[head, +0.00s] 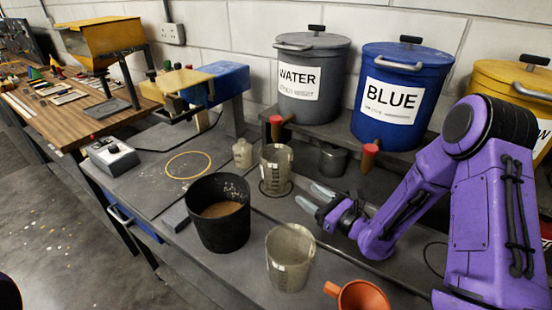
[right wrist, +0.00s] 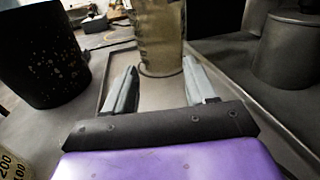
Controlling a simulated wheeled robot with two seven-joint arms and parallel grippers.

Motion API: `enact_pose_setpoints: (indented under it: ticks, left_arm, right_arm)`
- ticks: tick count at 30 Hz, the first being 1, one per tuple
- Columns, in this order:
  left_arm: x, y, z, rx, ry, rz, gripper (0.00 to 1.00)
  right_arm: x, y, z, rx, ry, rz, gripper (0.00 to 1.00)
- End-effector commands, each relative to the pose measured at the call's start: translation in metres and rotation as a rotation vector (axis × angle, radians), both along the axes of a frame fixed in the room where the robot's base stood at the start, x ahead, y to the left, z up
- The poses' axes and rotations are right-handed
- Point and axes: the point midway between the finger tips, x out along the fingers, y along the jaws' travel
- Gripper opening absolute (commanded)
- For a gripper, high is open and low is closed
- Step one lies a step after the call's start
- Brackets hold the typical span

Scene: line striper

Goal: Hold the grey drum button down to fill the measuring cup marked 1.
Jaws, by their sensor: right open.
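The grey drum (head: 312,75), labelled WATER, stands on the raised shelf at the back. A red-topped piece (head: 275,121), perhaps its button, is at its lower front left. A clear measuring cup (head: 276,160) stands upright just in front of it, with a dark ring around its base. Another measuring cup (head: 290,257) stands nearer the front. I cannot read a 1 on either. My right gripper (head: 308,196) is open and empty, right of the back cup. In the right wrist view a cup (right wrist: 160,35) stands ahead of the open fingers (right wrist: 160,78), apart from them.
A black bucket (head: 219,226) with brown contents stands left of the cups. The blue drum (head: 398,100) stands right of the grey one, with a yellow drum (head: 510,90) beyond. A small bottle (head: 242,154) stands left of the back cup.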

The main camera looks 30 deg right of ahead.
Motion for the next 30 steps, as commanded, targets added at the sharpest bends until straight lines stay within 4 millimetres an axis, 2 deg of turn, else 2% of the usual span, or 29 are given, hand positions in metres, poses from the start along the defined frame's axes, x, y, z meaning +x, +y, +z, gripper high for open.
enact_pose_setpoints:
  ticks: [1,4,5,30]
  left_arm:
    - [0.0,0.0,0.0,0.0,0.0,0.0,1.0]
    - [0.0,0.0,0.0,0.0,0.0,0.0,1.0]
    - [0.0,0.0,0.0,0.0,0.0,0.0,1.0]
    - [0.0,0.0,0.0,0.0,0.0,0.0,1.0]
  right_arm:
    - [0.0,0.0,0.0,0.0,0.0,0.0,0.38]
    - [0.0,0.0,0.0,0.0,0.0,0.0,0.06]
    - [0.0,0.0,0.0,0.0,0.0,0.0,0.0]
    - [0.0,0.0,0.0,0.0,0.0,0.0,0.0]
